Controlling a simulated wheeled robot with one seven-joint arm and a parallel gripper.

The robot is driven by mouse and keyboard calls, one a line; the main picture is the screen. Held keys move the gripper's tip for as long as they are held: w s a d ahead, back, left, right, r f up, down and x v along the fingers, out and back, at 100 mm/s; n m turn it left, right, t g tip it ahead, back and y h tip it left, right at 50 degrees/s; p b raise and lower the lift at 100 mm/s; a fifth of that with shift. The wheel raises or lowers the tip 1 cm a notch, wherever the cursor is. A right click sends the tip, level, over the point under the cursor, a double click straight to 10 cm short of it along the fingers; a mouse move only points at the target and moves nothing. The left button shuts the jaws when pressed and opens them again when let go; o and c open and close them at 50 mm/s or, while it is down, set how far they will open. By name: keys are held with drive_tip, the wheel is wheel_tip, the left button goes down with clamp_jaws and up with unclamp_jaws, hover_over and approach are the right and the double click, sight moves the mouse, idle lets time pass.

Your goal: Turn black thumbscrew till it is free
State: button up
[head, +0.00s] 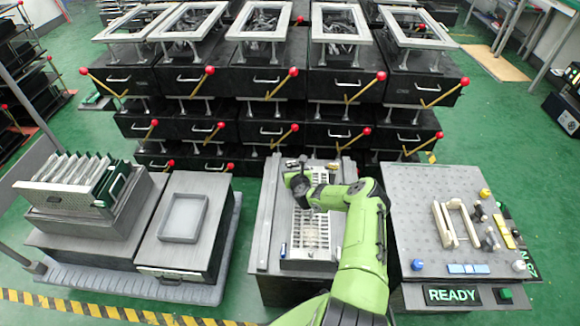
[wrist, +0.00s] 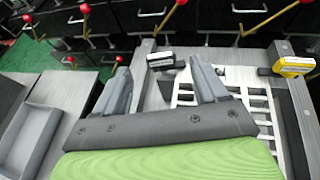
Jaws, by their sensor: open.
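My gripper (head: 298,183) is over the far left part of the middle fixture. In the wrist view its two grey fingers (wrist: 158,67) stand wide apart with nothing held between them. A small black part with a pale, marked face (wrist: 160,61) shows just beyond the fingertips, near the fixture's far edge. It may be the black thumbscrew, but its shape is too small to be sure. In the head view a small dark part (head: 292,163) shows just beyond my gripper. I cannot tell whether the fingers touch anything.
A slotted pale plate (head: 310,232) lies on the middle fixture under my arm. A yellow part (wrist: 293,66) sits at its far right. A grey tray (head: 184,217) stands left, and a perforated board (head: 420,200) with pegs and a READY sign right. Black drawers with red-knobbed levers stand behind.

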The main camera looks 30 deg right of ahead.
sight(291, 163)
drive_tip(key=b+x, duration=0.1)
drive_tip(key=x, duration=0.1)
drive_tip(key=b+x, duration=0.1)
drive_tip(key=x, duration=0.2)
drive_tip(key=shift+f+b, duration=0.3)
drive_tip(key=shift+b, duration=0.05)
drive_tip(key=shift+w+d+f+b, duration=0.1)
drive_tip(key=shift+w+d+b, duration=0.25)
drive_tip(key=shift+w, duration=0.3)
drive_tip(key=c, duration=1)
drive_tip(key=shift+o, duration=0.2)
